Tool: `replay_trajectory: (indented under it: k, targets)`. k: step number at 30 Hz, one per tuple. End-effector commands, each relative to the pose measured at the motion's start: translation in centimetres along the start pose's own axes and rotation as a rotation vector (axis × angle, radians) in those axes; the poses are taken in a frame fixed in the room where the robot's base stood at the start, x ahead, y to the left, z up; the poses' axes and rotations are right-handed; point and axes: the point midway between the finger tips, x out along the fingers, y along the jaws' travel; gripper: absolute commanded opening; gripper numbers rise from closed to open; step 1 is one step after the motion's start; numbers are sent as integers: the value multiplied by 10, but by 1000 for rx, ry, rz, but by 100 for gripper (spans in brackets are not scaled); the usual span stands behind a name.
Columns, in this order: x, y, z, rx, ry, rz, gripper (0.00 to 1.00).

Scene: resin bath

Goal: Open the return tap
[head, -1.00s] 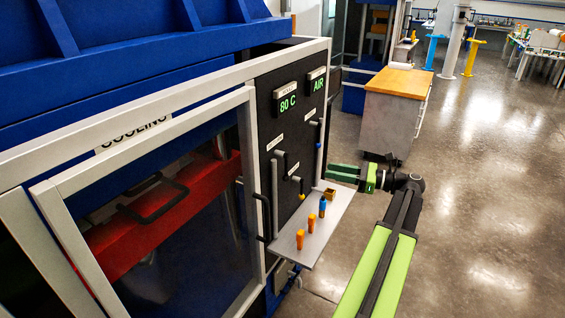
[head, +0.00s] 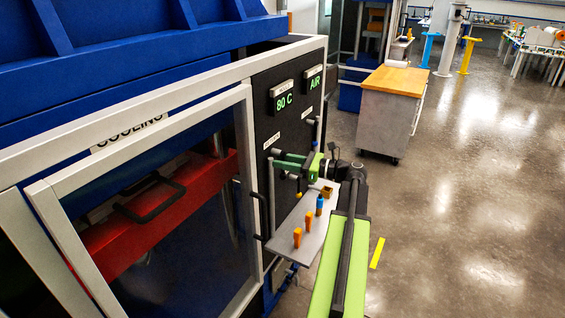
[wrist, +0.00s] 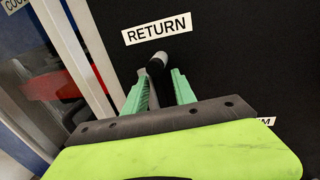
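The RETURN label (wrist: 157,27) is on the black panel in the wrist view and also shows in the head view (head: 271,137). Just below it is the return tap, with a light grey bar (wrist: 178,56) and a dark, grey-edged part (wrist: 157,66) pointing towards the wrist camera. My gripper (wrist: 158,82) is at the tap, with its two green fingers apart, one on each side of the dark part. I cannot see contact. In the head view my gripper (head: 280,160) reaches left to the panel and hides most of the tap.
A grey shelf (head: 285,247) with orange and blue pegs (head: 320,205) and a small brass-coloured box (head: 326,192) lies below my gripper. A framed door (head: 248,180) with a black handle stands left. A wood-topped cabinet (head: 390,115) stands behind; floor to the right is clear.

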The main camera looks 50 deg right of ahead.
Motion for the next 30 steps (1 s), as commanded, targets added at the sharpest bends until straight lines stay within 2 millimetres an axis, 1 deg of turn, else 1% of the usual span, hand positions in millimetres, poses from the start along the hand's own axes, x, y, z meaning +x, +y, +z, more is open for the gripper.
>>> replay_trajectory:
  k: [2, 5, 9, 10, 30]
  targets:
    - [0, 0, 0, 0, 0, 0, 32]
    - [0, 0, 0, 0, 0, 0, 20]
    - [0, 0, 0, 0, 0, 1, 2]
    - [0, 0, 0, 0, 0, 1, 0]
    - [1, 1, 0, 0, 1, 3, 0]
